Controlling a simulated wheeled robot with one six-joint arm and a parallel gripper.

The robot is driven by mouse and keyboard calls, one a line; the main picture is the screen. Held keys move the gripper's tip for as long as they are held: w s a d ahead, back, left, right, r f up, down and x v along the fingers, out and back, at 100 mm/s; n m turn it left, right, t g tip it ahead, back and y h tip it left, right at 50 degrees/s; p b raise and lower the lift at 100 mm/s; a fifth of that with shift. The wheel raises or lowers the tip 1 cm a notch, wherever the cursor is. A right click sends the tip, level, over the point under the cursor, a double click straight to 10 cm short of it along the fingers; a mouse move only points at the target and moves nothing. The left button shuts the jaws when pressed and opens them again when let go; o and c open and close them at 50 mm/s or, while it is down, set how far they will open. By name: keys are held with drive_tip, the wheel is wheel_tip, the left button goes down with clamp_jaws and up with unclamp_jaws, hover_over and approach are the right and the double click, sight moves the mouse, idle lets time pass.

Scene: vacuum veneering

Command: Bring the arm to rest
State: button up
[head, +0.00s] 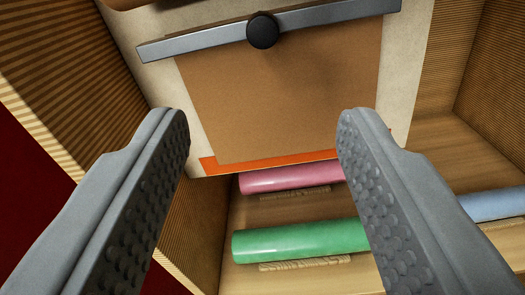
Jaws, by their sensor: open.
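My gripper (262,150) is open, with its two grey, dimpled fingers wide apart and nothing between them. The left finger reaches up from the lower left and the right finger from the lower right. Beyond the fingertips is a brown sheet (280,100) on a pale board, with an orange strip (265,162) along its near edge. A grey bar (190,44) with a round black knob (263,31) crosses the sheet near the top.
A pink roll (290,178) and a green roll (300,239) lie on a wooden surface (300,278) below the board. A blue roll (495,205) shows at right, partly behind my right finger. Ribbed wooden walls (75,85) stand at both sides. Dark red shows at far left.

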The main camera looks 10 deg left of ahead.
drive_tip(key=s+a+r+h, duration=0.1)
drive_tip(key=s+a+r, duration=0.15)
drive_tip(key=s, duration=0.65)
drive_tip(key=s+a+r+h, duration=0.15)
drive_tip(key=s+r, duration=0.25)
drive_tip(key=s, duration=0.6)
drive_tip(key=s+a+f+n+y, duration=0.1)
drive_tip(key=s+a, duration=0.1)
drive_tip(key=s, duration=0.7)
drive_tip(key=s+a+f+y, duration=0.1)
drive_tip(key=s+a+f, duration=0.1)
drive_tip(key=s, duration=0.7)
drive_tip(key=shift+s+n+g, duration=0.2)
drive_tip(key=shift+n+g, duration=0.1)
drive_tip(key=shift+n, duration=0.1)
